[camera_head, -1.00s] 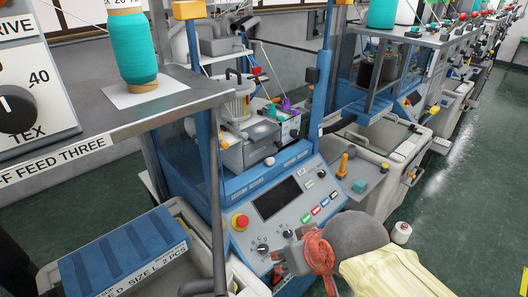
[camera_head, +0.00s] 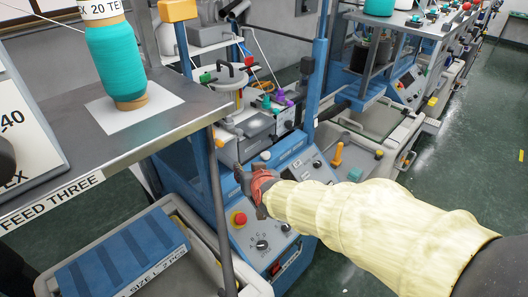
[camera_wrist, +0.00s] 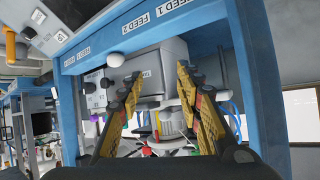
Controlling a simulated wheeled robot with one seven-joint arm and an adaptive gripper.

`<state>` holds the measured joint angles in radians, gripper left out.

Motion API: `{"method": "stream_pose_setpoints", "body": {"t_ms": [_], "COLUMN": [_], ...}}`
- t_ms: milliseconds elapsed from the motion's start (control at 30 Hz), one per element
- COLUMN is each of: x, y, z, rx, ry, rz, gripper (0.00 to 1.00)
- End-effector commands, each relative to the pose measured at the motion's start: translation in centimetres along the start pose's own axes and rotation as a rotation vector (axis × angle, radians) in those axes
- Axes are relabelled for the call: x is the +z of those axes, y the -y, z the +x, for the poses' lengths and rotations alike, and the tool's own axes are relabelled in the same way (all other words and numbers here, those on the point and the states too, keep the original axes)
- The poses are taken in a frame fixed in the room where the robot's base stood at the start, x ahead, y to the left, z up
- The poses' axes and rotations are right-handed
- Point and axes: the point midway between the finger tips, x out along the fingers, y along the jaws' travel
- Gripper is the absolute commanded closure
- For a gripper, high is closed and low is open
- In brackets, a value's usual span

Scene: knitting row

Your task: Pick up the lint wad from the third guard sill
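A small whitish lint wad (camera_head: 265,156) lies on the blue sill of the machine, above its sloping control panel, in the head view. In the wrist view, where the scene is upside down, a pale round lump (camera_wrist: 116,59) that looks like it sits by the blue frame, left of my fingers. My gripper (camera_head: 240,175) is just left of and below the wad in the head view, apart from it. In the wrist view my gripper (camera_wrist: 158,75) has its two yellow-padded fingers spread, with nothing held between them.
A blue upright (camera_head: 315,80) stands behind and right of the sill. The control panel has a red stop button (camera_head: 239,219). A grey shelf (camera_head: 190,103) with a teal yarn cone (camera_head: 117,60) and its post stand at left. A blue box (camera_head: 120,255) sits lower left.

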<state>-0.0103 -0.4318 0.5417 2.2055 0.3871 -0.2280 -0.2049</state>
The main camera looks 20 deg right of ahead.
Motion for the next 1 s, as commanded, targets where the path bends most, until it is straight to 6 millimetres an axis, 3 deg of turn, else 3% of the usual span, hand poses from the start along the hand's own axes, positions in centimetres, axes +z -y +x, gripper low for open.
{"method": "stream_pose_setpoints", "body": {"t_ms": [100,333,767,1000], "x": [-0.4,-0.3,-0.7,-0.8], "y": [-2.6,-6.5,-8.2,-9.2], "z": [3.3,5.7,8.9,12.2], "rx": [0.096,0.241,0.269,0.269], "ry": [-0.093,-0.221,-0.245,-0.246], "rz": [0.016,0.007,0.003,0.003], "gripper": [0.65,0.65,0.65,0.65]}}
